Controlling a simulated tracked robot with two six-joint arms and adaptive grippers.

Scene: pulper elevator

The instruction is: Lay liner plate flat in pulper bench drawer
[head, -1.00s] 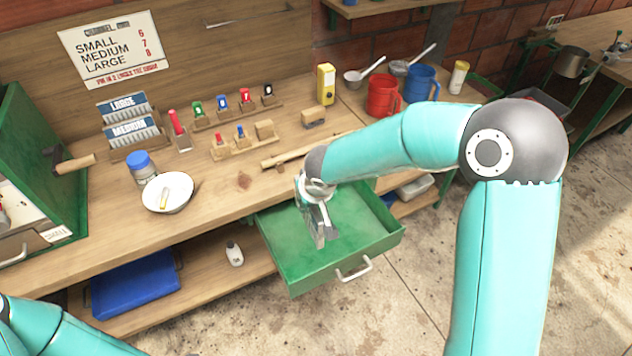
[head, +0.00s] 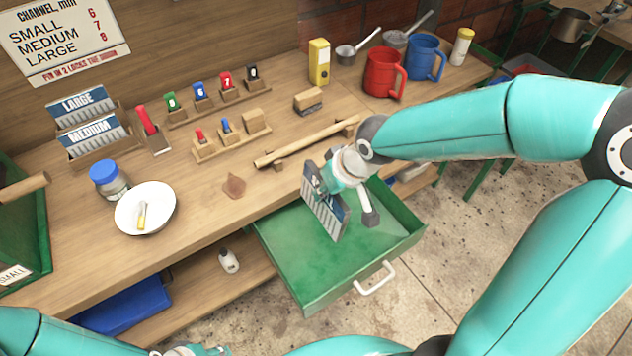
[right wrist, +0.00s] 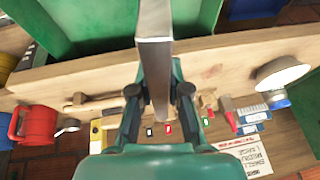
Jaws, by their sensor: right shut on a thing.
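My right gripper (head: 330,185) is shut on the liner plate (head: 332,215), a thin plate with a dark blue label band and grey ribs. The plate stands steeply tilted over the open green drawer (head: 290,285), its lower edge pointing down into it. I cannot tell whether that edge touches the drawer floor. In the right wrist view the plate (right wrist: 155,55) shows edge-on between the two fingers (right wrist: 158,100). The drawer's bare green floor shows around the plate. My left arm shows at the bottom left of the head view, but its fingers are not visible.
On the bench behind the drawer lie a wooden stick (head: 305,142) and a brown piece (head: 234,187). A white bowl (head: 145,208), a rack of LARGE and MEDIUM plates (head: 92,130), and red (head: 384,72) and blue (head: 424,60) mugs stand farther off. A white bottle (head: 229,261) stands on the lower shelf.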

